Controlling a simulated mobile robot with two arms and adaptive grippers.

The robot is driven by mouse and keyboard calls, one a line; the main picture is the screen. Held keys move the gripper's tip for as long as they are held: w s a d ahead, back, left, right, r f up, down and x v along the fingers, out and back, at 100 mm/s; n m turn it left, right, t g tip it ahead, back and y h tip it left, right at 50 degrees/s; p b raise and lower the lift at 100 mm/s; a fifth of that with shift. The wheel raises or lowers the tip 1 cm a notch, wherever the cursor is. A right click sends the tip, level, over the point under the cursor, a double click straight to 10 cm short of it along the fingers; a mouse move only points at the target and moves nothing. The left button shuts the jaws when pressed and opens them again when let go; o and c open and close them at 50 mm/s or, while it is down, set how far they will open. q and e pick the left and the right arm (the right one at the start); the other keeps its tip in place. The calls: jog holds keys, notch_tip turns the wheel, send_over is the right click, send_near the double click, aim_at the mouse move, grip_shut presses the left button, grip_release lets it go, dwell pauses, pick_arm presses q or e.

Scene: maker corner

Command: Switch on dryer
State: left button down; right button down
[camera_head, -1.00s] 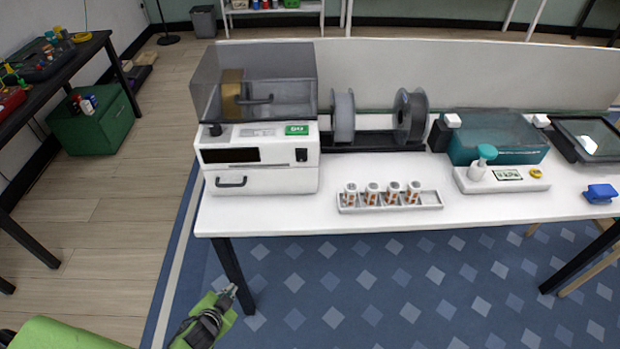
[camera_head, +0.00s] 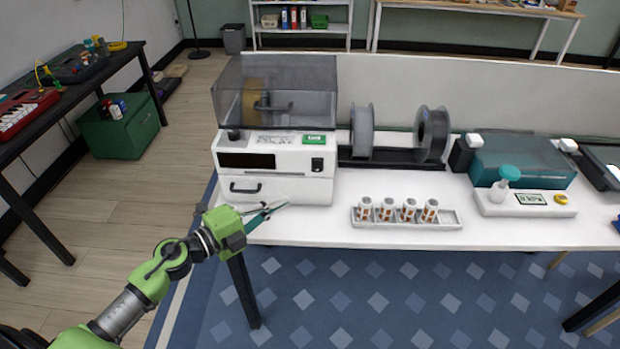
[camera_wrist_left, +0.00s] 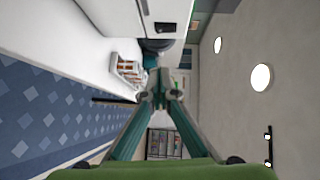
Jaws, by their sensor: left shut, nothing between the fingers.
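The dryer (camera_head: 275,187) is a white box with a smoky clear lid (camera_head: 305,95) at the left end of the white table. Its front has a dark display window, a small black switch (camera_head: 317,165) at the right, a green label on top and a drawer handle below. Which way the switch is set is too small to tell. My left gripper (camera_head: 284,204) is shut and empty, in front of the dryer's lower front, below and left of the switch. In the left wrist view the dryer (camera_wrist_left: 168,10) and its switch (camera_wrist_left: 165,28) show beyond the fingertips (camera_wrist_left: 160,88).
A grey tray (camera_head: 450,224) with several white and orange vials stands right of the dryer. Behind it are two filament spools (camera_head: 362,130) on a black rack. A teal-lidded machine (camera_head: 520,160) is farther right. The table's front edge runs below my gripper.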

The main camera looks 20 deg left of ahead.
pick_arm(q)
send_near(317, 166)
jog(key=w+d+f, duration=0.2)
jog(key=w+d, duration=0.2)
jog(key=d, duration=0.1)
jog(key=shift+w+a+p, duration=0.35)
jog(key=shift+w+a, duration=0.15)
jog(key=shift+w, duration=0.15)
